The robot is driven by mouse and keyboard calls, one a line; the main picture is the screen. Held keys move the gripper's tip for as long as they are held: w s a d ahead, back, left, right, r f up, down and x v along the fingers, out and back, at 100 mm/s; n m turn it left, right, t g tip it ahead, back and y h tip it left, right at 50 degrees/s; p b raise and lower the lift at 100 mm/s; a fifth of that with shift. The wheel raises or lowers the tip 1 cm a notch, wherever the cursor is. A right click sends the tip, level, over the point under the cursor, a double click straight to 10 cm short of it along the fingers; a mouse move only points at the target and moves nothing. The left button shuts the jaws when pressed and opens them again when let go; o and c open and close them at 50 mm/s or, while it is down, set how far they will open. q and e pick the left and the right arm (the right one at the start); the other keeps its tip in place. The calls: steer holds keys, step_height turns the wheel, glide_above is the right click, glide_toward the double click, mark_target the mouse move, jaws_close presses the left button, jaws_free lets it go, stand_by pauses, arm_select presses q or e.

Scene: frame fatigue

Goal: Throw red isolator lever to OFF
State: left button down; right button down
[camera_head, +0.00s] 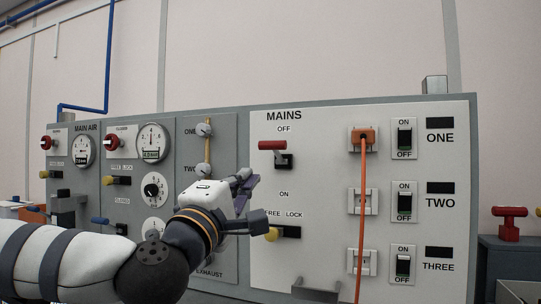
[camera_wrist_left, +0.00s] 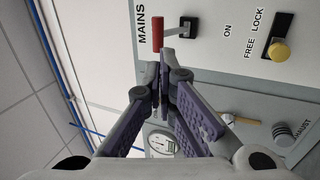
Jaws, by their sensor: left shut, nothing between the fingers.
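The red isolator lever (camera_head: 272,145) is on the white MAINS panel. Its red grip sits up by the OFF label, above a black mount, with the ON label lower down. In the left wrist view the red lever (camera_wrist_left: 157,30) shows at the top, its grey arm running to the black mount. My left gripper (camera_head: 249,186) is shut and empty, below and to the left of the lever in the head view. In the left wrist view its fingers (camera_wrist_left: 164,75) are together, just short of the red grip in the picture. My right gripper is not in view.
A yellow-knobbed FREE/LOCK lever (camera_head: 272,234) sits under the isolator. An orange cable (camera_head: 364,200) hangs from the top socket, left of several black switches. The MAIN AIR gauges and red knobs are on the left. A red valve (camera_head: 510,218) stands at right.

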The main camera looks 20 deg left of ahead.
mark_target(271, 142)
arm_select(q)
steer(key=x, duration=1.3)
steer(key=shift+w+a+r+p, duration=0.1)
steer(key=shift+w+p, duration=0.2)
steer(key=shift+w, duration=0.05)
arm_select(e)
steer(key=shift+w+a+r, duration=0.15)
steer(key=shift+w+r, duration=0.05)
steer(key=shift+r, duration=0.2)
arm_select(q)
steer(key=shift+r, duration=0.1)
